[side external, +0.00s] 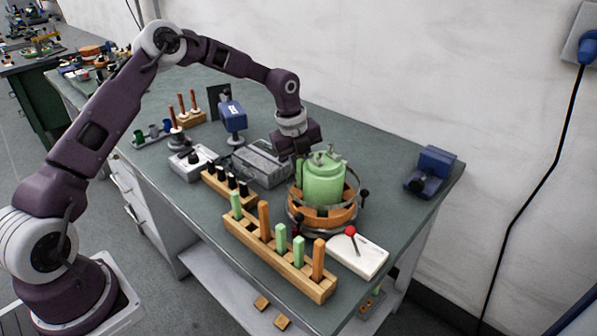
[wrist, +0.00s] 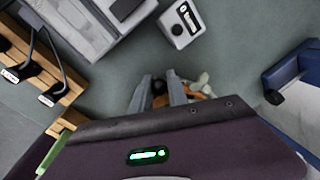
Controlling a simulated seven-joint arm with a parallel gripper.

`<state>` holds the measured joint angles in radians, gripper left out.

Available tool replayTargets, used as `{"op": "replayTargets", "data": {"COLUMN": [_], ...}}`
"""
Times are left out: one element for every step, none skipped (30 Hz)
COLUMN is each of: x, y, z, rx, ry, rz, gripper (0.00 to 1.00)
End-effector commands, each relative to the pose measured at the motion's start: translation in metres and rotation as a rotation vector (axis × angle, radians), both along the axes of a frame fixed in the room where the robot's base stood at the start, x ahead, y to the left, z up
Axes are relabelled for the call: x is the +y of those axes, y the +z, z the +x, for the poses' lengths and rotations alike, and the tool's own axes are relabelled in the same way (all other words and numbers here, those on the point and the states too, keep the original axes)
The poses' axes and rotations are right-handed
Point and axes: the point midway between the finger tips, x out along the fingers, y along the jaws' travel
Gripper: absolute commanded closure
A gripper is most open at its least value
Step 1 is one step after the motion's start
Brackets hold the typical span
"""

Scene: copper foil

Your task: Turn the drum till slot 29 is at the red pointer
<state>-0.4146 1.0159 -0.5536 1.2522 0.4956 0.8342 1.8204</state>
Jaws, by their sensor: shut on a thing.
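The drum stands on the bench at centre right in the side external view: a green cylinder (side external: 323,184) with pale fittings on top, in a round orange wooden base (side external: 335,216) with a metal ring. Black-knobbed handles (side external: 365,193) stick out around it. My gripper (wrist: 163,86) is at the drum's far left side, its fingertips hidden behind the drum in the side external view. In the wrist view its two grey fingers are closed around a black knob (wrist: 159,88). Slot numbers are not readable, and I cannot clearly make out the red pointer.
A wooden rack (side external: 275,258) with green and orange pegs stands in front of the drum. A white plate (side external: 366,260) carries a red-knobbed lever (side external: 351,231). A grey box (side external: 262,163) is left of the drum, a blue device (side external: 433,170) right. Bench beyond the drum is clear.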

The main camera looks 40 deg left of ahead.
Motion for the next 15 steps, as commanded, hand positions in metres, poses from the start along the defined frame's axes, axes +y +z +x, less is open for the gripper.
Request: {"op": "replayTargets", "data": {"x": [-0.001,-0.001,-0.002,-0.003,-0.003,-0.004,-0.005,-0.006,-0.007,-0.007,-0.008,-0.009,-0.01,-0.011,-0.012], "y": [0.0,0.0,0.0,0.0,0.0,0.0,0.0,0.0,0.0,0.0,0.0,0.0,0.0,0.0,0.0], "z": [0.003,0.005,0.006,0.007,0.009,0.01,0.012,0.013,0.015,0.016,0.017,0.019,0.02,0.021,0.023], "rx": [-0.003,-0.003,-0.002,-0.002,-0.003,-0.002,-0.002,-0.002,-0.003,-0.002,-0.002,-0.003,-0.003,-0.002,-0.002], "ry": [-0.021,-0.036,-0.057,-0.072,-0.086,-0.107,-0.122,-0.136,-0.157,-0.172,-0.186,-0.206,-0.221,-0.235,-0.257], "rz": [0.0,0.0,0.0,0.0,0.0,0.001,0.0,0.0,0.0,0.0,0.0,-0.001,-0.001,-0.001,-0.001], "gripper": [1.0,1.0,1.0,1.0,1.0,1.0,1.0,1.0,1.0,1.0,1.0,1.0,1.0,1.0,1.0]}}
